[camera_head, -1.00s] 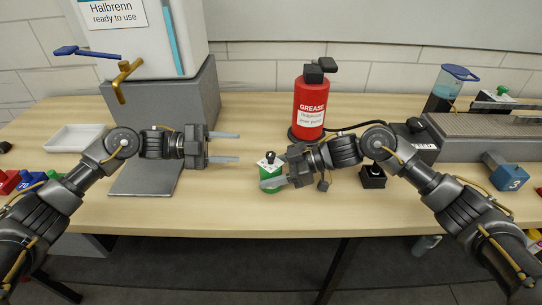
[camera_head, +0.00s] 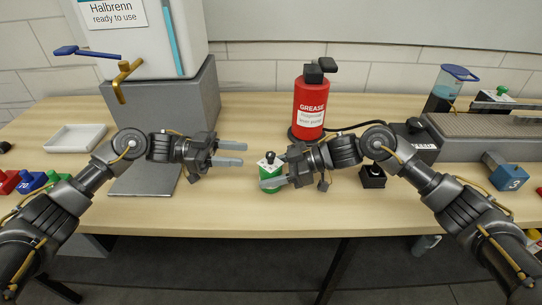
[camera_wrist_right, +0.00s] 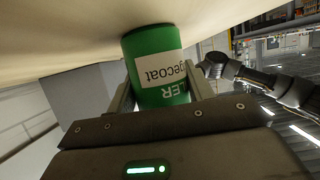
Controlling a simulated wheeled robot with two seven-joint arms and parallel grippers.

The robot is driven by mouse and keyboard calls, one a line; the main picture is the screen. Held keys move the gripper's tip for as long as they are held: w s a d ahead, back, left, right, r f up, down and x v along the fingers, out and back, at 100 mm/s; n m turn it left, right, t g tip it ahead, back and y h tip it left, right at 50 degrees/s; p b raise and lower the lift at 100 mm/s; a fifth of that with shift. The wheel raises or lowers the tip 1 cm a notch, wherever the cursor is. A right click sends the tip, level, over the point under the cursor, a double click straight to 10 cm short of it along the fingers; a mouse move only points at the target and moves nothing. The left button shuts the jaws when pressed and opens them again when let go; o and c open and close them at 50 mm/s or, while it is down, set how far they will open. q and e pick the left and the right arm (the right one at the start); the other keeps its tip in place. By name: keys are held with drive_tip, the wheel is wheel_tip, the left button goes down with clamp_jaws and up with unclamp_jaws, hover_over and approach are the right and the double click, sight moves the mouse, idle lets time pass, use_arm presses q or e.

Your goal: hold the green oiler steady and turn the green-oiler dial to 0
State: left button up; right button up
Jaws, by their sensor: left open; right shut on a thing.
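The green oiler (camera_head: 268,184) stands on the table in front of the red grease can, with a white top and a dark knob (camera_head: 270,156) on it. My right gripper (camera_head: 270,178) is shut on its body from the right. In the right wrist view the oiler (camera_wrist_right: 157,60) sits between both fingers (camera_wrist_right: 160,95), with a white label in view. The dial's marks are too small to read. My left gripper (camera_head: 242,154) is open and empty, just left of the oiler and near the height of its top, apart from it.
The red grease can (camera_head: 310,108) with a black hose stands behind. A small black block (camera_head: 372,178) and a blue block marked 3 (camera_head: 508,175) lie to the right. A grey stand (camera_head: 200,100) holds the Halbrenn tank; a white tray (camera_head: 75,138) is at left.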

sight(271, 156)
use_arm(q)
drive_tip(key=d, duration=0.6)
drive_tip(key=s+d, duration=0.1)
drive_tip(key=d, duration=0.2)
drive_tip(key=shift+d, duration=0.1)
drive_tip(key=shift+c, duration=0.2)
clamp_jaws()
drive_tip(key=shift+s+f+n+t, duration=0.1)
drive_tip(key=shift+s+n+t, duration=0.05)
drive_tip(key=shift+n+t, duration=0.45)
drive_tip(key=n+t, duration=0.1)
drive_tip(key=t, duration=0.1)
drive_tip(key=n+t, duration=0.2)
drive_tip(key=t, duration=0.1)
drive_tip(key=shift+t+y, duration=0.3)
drive_tip(key=shift+o, duration=0.2)
unclamp_jaws()
